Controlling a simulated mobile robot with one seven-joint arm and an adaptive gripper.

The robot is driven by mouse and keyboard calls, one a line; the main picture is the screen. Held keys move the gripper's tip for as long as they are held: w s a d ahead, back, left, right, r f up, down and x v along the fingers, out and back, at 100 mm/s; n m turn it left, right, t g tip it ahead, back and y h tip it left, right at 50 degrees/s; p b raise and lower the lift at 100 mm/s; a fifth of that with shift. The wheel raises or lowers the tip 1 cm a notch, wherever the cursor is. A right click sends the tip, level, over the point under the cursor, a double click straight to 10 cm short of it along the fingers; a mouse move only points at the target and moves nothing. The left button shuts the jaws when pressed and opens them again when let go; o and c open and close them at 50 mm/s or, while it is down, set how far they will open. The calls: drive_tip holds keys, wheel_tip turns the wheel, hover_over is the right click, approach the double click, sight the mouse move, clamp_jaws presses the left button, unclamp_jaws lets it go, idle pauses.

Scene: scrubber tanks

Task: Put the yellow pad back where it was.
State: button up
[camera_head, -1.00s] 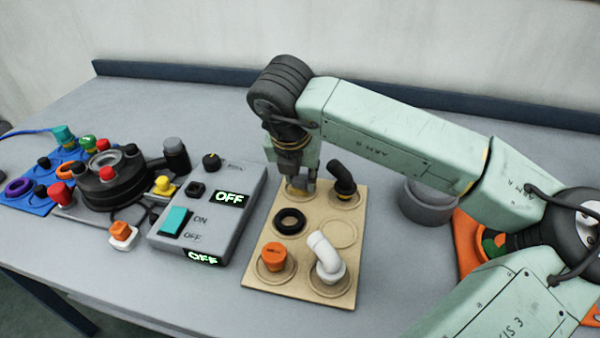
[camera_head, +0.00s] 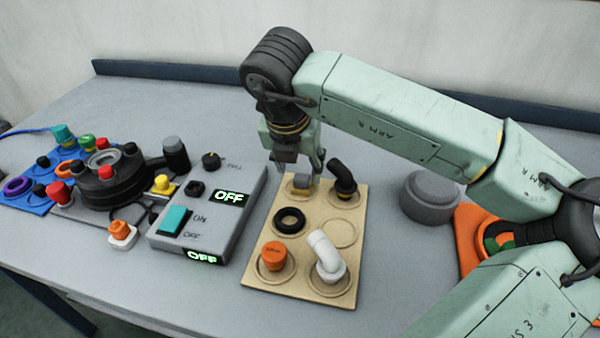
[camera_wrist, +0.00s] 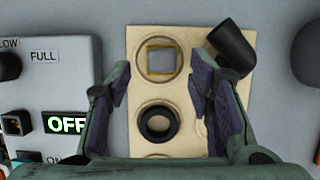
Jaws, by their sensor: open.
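The yellow pad (camera_head: 301,181) sits in the upper-left round recess of the tan board (camera_head: 257,290). In the wrist view the pad (camera_wrist: 161,59) looks like a square with a grey top and yellow edges, lying inside the ring of the recess. My gripper (camera_head: 303,169) is just above the pad, pointing down. In the wrist view my gripper (camera_wrist: 160,80) is open, its fingers spread to either side with nothing between them. In the head view the fingers partly hide the pad.
On the board stand a black elbow (camera_head: 342,177), a black ring (camera_head: 289,220), an orange knob (camera_head: 273,256) and a white elbow (camera_head: 326,257). One recess (camera_head: 339,234) is empty. A grey switch box (camera_head: 212,215) stands left, a grey round part (camera_head: 430,197) right.

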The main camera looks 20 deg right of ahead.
drive_tip(key=b+v, duration=0.1)
drive_tip(key=v, duration=0.7)
drive_tip(key=shift+r, duration=0.3)
